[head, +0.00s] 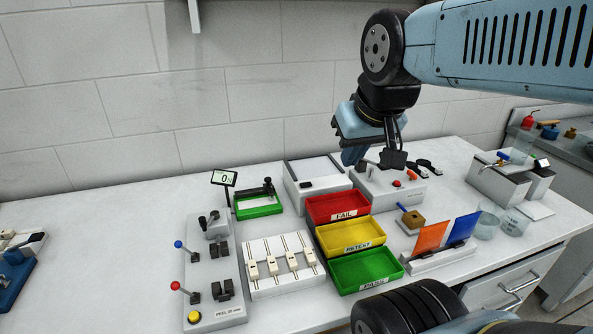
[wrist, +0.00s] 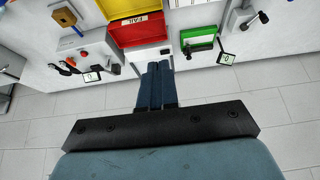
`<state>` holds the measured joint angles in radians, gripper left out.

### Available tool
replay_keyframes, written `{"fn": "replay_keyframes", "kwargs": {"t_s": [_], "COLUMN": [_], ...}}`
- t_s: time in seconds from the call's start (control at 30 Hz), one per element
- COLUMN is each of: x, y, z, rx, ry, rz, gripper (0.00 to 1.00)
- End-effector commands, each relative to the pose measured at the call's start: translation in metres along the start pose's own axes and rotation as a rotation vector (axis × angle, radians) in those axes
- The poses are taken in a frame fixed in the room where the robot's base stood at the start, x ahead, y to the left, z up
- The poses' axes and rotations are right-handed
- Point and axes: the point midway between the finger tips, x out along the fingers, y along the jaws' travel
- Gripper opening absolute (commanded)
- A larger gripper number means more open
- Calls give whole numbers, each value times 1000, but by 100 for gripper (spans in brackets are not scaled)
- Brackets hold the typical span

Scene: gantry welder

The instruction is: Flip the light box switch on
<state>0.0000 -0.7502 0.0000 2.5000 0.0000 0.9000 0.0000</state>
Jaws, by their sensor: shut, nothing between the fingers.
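The light box (head: 322,171) is a low white-grey box behind the red tray in the head view. A small dark switch (head: 306,184) sits on its front left part; I cannot tell its position. My gripper (head: 353,159) is above the back right of the box, pointing down with its blue fingers together and empty. In the wrist view my gripper (wrist: 157,67) is in front of the light box (wrist: 141,56) and covers part of it. A small dark mark, likely the switch (wrist: 165,51), shows just beyond the fingertips.
Red (head: 335,207), yellow (head: 349,236) and green (head: 365,268) trays stand in front of the box. A grey device with a red knob (head: 397,184) is close on the right. A green-based fixture (head: 259,209) and small display (head: 224,178) stand left. The wall is behind.

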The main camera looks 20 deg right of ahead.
Motion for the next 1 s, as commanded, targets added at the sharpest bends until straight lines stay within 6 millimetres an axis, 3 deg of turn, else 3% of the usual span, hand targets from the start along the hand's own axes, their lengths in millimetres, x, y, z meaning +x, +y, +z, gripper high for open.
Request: {"fn": "replay_keyframes", "kwargs": {"t_s": [0.27,0.47,0.77,1.0], "x": [4,17,50,87], "y": [0,-3,-2,-2], "z": [-14,-48,-100,-138], "rx": [0,0,1,1], "ry": [-32,-108,-231,-329], "rz": [-1,-2,-3,-2], "gripper": [0,0,0,0]}}
